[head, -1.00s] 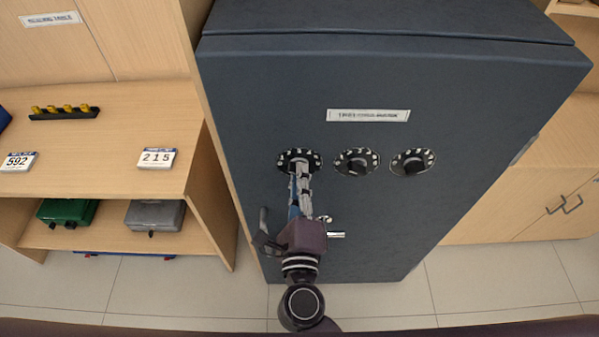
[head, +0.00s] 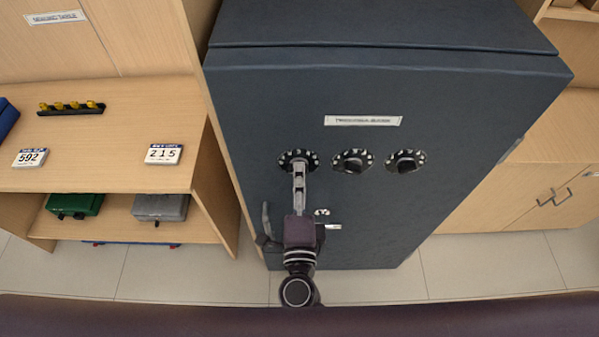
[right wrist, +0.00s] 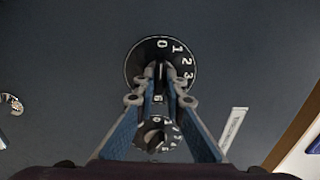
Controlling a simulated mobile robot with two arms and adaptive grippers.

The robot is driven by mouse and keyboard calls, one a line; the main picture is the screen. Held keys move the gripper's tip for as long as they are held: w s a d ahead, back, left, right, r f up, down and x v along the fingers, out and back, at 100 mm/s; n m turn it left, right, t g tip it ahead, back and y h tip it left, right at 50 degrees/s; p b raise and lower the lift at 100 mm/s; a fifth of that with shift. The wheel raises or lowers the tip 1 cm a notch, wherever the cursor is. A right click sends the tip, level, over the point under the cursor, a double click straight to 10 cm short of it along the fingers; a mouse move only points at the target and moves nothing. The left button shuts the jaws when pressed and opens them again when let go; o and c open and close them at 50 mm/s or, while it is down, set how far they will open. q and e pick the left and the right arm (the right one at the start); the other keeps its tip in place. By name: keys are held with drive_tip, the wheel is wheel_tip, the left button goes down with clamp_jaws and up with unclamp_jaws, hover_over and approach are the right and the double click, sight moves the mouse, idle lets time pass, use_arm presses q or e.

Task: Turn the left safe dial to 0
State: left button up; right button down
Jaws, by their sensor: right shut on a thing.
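The left safe dial (head: 285,160) is a round black dial with white marks, leftmost of three on the dark blue safe door. My right gripper (head: 299,170) reaches up to it from below and covers its middle. In the right wrist view, the dial (right wrist: 139,68) shows 0 at the top, with 1, 2 and 3 following clockwise. There my right gripper (right wrist: 160,82) is shut on the dial's knob; the fingers hide the knob and the dial's lower part. Where the knob points cannot be read. My left gripper is not in view.
The middle dial (head: 352,161) and right dial (head: 405,161) sit close beside it. A silver fitting (head: 328,226) is right of my gripper, below the dials. A shelf (head: 100,178) with number cards stands left, and a wooden cabinet (head: 545,195) right.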

drive_tip(key=shift+f, duration=0.1)
drive_tip(key=c, duration=2)
unclamp_jaws()
drive_tip(key=s, duration=1.2)
